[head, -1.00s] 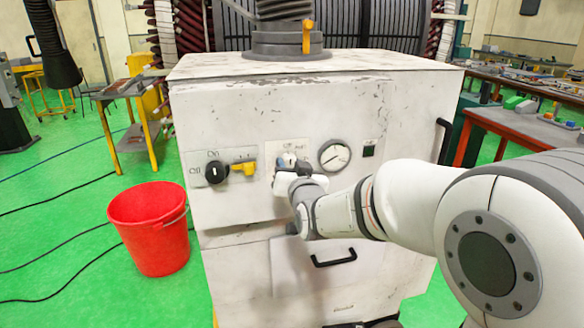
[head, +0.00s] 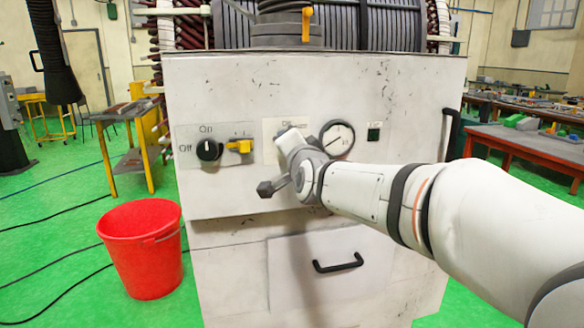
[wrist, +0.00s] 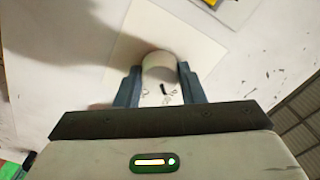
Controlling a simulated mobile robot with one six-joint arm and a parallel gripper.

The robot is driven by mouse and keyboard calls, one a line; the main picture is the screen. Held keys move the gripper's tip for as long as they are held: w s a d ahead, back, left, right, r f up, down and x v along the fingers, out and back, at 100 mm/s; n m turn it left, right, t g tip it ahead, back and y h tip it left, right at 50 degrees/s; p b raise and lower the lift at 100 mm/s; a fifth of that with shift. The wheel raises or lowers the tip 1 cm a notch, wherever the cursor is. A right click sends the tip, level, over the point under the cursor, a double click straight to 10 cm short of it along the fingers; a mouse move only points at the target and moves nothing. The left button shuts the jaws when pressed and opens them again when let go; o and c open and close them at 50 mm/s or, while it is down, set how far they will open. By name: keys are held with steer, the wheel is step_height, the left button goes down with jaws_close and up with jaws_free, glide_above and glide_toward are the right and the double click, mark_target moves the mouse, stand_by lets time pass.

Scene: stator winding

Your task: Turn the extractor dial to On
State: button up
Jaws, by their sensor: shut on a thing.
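My gripper (wrist: 158,88) is shut on a pale round knob (wrist: 159,66), with one dark finger on each side in the wrist view. The knob stands on a cream label plate (wrist: 128,70) on the white cabinet front. In the head view my gripper (head: 290,143) is against the same plate (head: 269,127) and hides the knob and most lettering. Where this knob points cannot be told. To the left is a black dial (head: 208,150) marked Off at its left and On above; nothing touches it.
A yellow handle (head: 239,147) sits between the black dial and my gripper. A round gauge (head: 337,139) is close on the right, with a dark green square (head: 374,134) beyond. A black drawer handle (head: 338,263) is below. A red bucket (head: 142,250) stands left.

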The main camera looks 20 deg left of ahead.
steer(key=shift+m+b, duration=3.55)
steer(key=shift+m, duration=1.05)
steer(key=o, duration=1)
steer(key=shift+v, duration=3.85)
